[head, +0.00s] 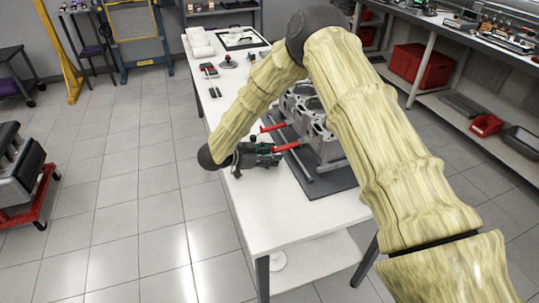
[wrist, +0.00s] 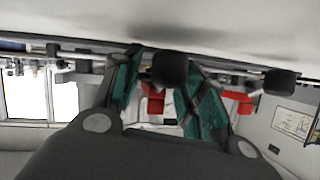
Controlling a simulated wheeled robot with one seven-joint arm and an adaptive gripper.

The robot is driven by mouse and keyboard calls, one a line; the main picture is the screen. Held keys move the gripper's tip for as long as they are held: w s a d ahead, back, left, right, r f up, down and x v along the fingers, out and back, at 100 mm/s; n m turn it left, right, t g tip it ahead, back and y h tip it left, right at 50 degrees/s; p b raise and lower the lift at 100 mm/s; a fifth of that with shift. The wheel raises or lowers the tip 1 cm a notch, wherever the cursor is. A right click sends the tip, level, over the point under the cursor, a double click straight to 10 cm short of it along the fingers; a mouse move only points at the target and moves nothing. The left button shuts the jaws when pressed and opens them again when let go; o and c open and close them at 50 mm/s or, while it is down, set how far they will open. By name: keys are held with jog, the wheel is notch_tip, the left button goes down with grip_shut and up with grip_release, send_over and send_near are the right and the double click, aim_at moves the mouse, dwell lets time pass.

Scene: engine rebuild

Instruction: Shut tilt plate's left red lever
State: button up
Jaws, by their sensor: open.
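The dark tilt plate (head: 325,178) lies on the white table under a grey engine part (head: 318,135). Two red levers stick out from its left side: a farther one (head: 273,127) and a nearer one (head: 288,147). I cannot tell for sure which is the left lever. My gripper (head: 272,156) is open, low over the table, at the outer end of the nearer lever. In the wrist view, one red piece (wrist: 152,101) shows between the green-sided fingers and another red piece (wrist: 237,100) shows farther right. Whether the fingers touch a lever is unclear.
The white table (head: 252,210) has small tools and dark blocks (head: 209,71) toward its far end. A shelf bench with a red bin (head: 411,65) stands at the right. An engine on a red stand (head: 38,205) is at the left. The floor between is clear.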

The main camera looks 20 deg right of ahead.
grip_shut()
